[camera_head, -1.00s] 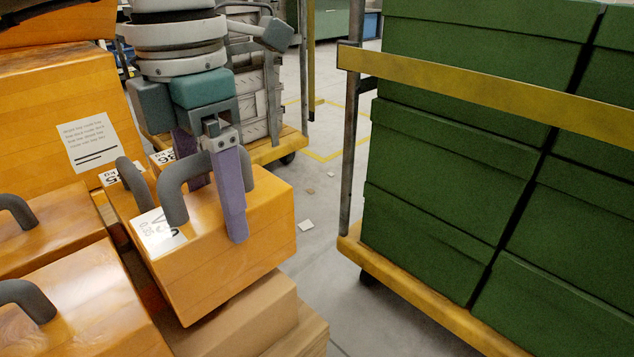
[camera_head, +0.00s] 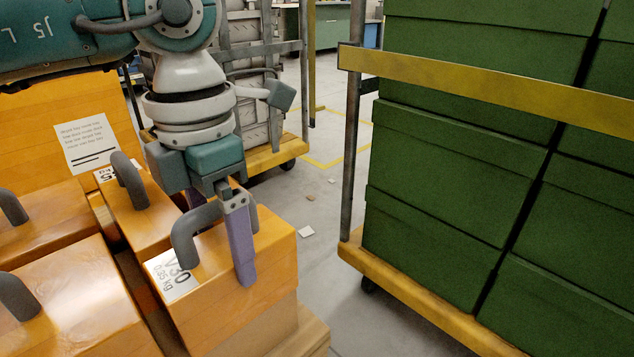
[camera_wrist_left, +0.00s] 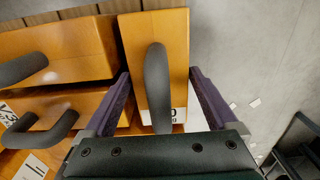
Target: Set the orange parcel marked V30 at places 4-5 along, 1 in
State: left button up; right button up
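The orange parcel marked V30 (camera_head: 247,284) has a grey arched handle and a white label on top. It is at the right end of the orange parcels, directly above a brown carton (camera_head: 283,334); whether it rests on it is hard to tell. My left gripper (camera_head: 222,238) points down over it, one purple finger against its near right side, the other mostly hidden behind the handle. In the left wrist view the parcel (camera_wrist_left: 172,50) lies between both fingertips, which appear to press its sides. No place markings are readable. My right gripper is not in view.
Other orange parcels with handles (camera_head: 70,295) stand close on the left, with a narrow gap beside the V30 parcel. A cart of green boxes (camera_head: 450,170) with a yellow bar (camera_head: 480,88) stands right. Grey floor (camera_head: 325,262) lies between, with small scraps.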

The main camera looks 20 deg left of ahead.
pick_arm(q)
jog(key=shift+o, duration=0.3)
jog(key=shift+r, duration=0.25)
notch_tip(320, 180, up, 12)
jog(key=p, duration=0.5)
jog(key=shift+d, duration=0.1)
